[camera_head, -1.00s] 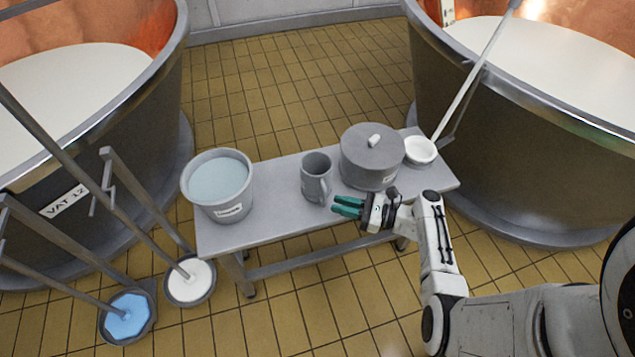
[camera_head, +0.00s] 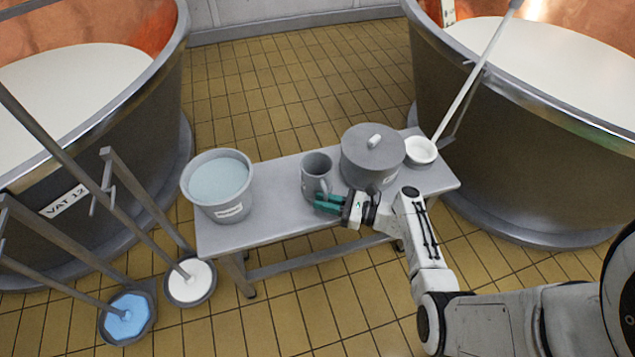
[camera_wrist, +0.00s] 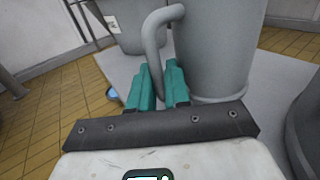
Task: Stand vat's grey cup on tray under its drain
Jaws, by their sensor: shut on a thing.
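The grey cup (camera_head: 314,172) stands upright on the grey bench (camera_head: 275,222), between a pail and a lidded pot. Its handle (camera_wrist: 152,38) faces my gripper in the wrist view, where the cup's body (camera_wrist: 215,50) fills the upper right. My gripper (camera_head: 320,204) has green fingers and is at the cup's near side. In the wrist view the fingers (camera_wrist: 160,85) are shut on the handle, near its lower part. I cannot make out a drain or a tray under one in these views.
A grey pail (camera_head: 217,207) of pale liquid stands left on the bench. The lidded pot (camera_head: 372,160) is close right of the cup, with a small white bowl (camera_head: 421,150) beyond. Large vats (camera_head: 110,165) flank the bench.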

